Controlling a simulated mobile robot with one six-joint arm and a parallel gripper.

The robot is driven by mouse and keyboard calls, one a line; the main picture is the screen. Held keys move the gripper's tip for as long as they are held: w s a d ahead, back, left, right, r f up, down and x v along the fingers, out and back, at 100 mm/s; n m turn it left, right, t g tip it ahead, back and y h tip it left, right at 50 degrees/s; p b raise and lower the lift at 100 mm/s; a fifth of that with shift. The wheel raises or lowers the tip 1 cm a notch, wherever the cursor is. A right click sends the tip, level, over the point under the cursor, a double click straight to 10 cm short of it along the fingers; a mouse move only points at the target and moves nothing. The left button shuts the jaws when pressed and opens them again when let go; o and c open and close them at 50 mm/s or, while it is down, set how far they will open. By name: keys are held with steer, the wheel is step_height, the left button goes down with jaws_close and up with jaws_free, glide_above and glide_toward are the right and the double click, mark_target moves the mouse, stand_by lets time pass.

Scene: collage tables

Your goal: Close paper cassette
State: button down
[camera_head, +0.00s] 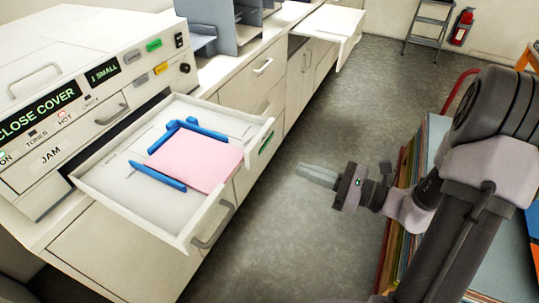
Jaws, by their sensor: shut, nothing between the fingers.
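The paper cassette (103,188) is a white drawer pulled out from the front of the white copier (70,110). Pink paper (196,160) lies in it between blue guides (158,176). A grey handle (214,224) is on the cassette's front face. My gripper (300,173) is to the right of the cassette, over the floor and apart from it. Its light fingers point left toward the cassette and are together, with nothing between them.
A white counter with drawers (262,68) runs behind the cassette, and one farther drawer (333,22) stands open. A stack of colored sheets or boards (408,160) is at right, beside my arm. A step ladder (428,25) and a fire extinguisher (462,27) stand at the back. Grey floor between is clear.

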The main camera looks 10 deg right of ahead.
mark_target(255, 153)
steer(key=b+x, duration=0.2)
steer(key=x, duration=0.8)
steer(key=shift+w+a, duration=0.2)
steer(key=shift+a, duration=0.1)
